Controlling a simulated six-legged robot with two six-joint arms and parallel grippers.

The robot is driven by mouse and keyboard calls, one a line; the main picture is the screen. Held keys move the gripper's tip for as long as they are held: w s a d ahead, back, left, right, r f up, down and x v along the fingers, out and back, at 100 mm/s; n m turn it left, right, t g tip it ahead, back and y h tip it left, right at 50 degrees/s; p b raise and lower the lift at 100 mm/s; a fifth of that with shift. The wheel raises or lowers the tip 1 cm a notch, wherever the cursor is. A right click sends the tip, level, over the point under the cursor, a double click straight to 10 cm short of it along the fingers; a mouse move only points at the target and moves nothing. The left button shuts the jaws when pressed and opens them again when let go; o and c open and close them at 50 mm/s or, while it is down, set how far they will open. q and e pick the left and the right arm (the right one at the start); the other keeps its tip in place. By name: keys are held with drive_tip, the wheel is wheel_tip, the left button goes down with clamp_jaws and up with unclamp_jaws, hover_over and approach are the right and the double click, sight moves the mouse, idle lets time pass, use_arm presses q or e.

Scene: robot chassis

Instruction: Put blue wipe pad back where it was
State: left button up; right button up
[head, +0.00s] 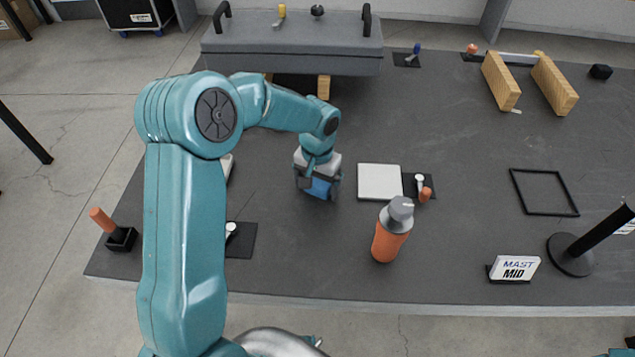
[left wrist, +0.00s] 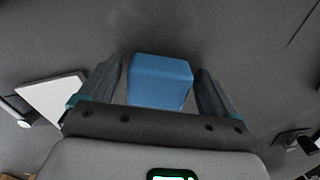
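The blue wipe pad (head: 319,188) is a small blue block low over or on the dark tabletop, left of the white square plate. My left gripper (head: 318,184) reaches down over it. In the left wrist view the pad (left wrist: 160,80) sits between the two fingers of my left gripper (left wrist: 158,78). A narrow gap shows on the left side of the pad, and the right finger is very close to it, so the fingers look open around it. The pad's underside is hidden. My right gripper is not in view.
A white square plate (head: 380,182) lies to the right, with an orange bottle (head: 392,230) in front of it. A grey lidded box (head: 292,42) stands at the back. Wooden blocks (head: 500,81), a black square frame (head: 544,192) and a MAST MID sign (head: 514,268) are farther right.

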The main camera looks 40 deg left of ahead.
sight(318, 183)
use_arm(q)
wheel_tip(318, 183, up, 12)
drive_tip(key=shift+r+p, duration=0.2)
drive_tip(key=shift+p, duration=0.25)
drive_tip(key=shift+s, duration=0.1)
idle(0.7)
